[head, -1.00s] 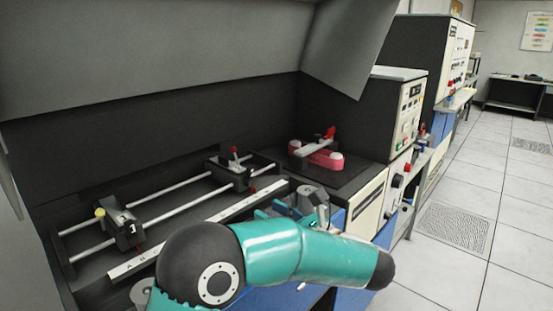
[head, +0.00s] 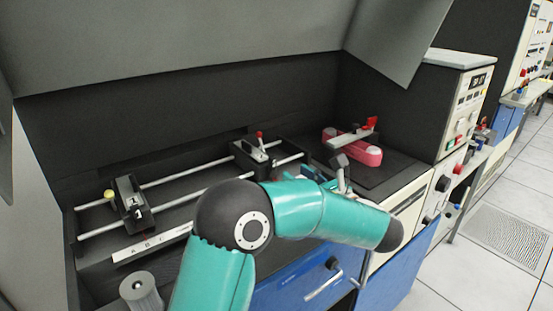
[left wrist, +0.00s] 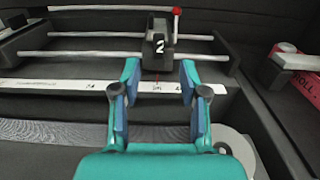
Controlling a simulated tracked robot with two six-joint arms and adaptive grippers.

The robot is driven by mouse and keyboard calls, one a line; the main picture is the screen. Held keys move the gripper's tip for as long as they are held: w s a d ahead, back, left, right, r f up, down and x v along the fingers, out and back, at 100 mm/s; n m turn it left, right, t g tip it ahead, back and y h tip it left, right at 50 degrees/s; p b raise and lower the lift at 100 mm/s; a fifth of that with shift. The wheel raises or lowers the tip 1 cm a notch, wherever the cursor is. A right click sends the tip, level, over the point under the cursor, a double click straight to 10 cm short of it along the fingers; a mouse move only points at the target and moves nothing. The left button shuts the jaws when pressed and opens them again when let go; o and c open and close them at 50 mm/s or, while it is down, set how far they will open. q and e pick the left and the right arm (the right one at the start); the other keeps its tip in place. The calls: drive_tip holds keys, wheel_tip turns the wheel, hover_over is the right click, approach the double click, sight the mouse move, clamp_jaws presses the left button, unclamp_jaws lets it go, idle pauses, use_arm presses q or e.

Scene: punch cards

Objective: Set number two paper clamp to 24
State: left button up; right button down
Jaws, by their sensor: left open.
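The number two paper clamp (left wrist: 160,50) is a black block marked 2 on metal rails, in the upper middle of the left wrist view. It also shows in the head view (head: 252,158), with a red-tipped lever (head: 259,134). A thin red pointer line lies below it over the white scale (left wrist: 60,84). A label that looks like 24 is left of that line; the number at the line is too blurred to read surely. My left gripper (left wrist: 160,84) is open and empty, its fingers in front of the clamp, apart from it.
A clamp with a yellow knob (head: 128,203) sits further left on the rails. A red-pink part with a metal bar (head: 360,150) lies on the dark surface to the right. The sloping grey cover (head: 180,40) hangs above. A control cabinet (head: 465,105) stands at the right.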

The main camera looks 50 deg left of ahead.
sight(274, 160)
use_arm(q)
drive_tip(key=a, duration=0.6)
drive_tip(key=a+p, duration=0.1)
drive_tip(key=a, duration=0.2)
drive_tip(key=shift+w+a, duration=0.25)
drive_tip(key=shift+w, duration=0.1)
drive_tip(key=shift+c, duration=0.2)
clamp_jaws()
drive_tip(key=shift+d, duration=0.1)
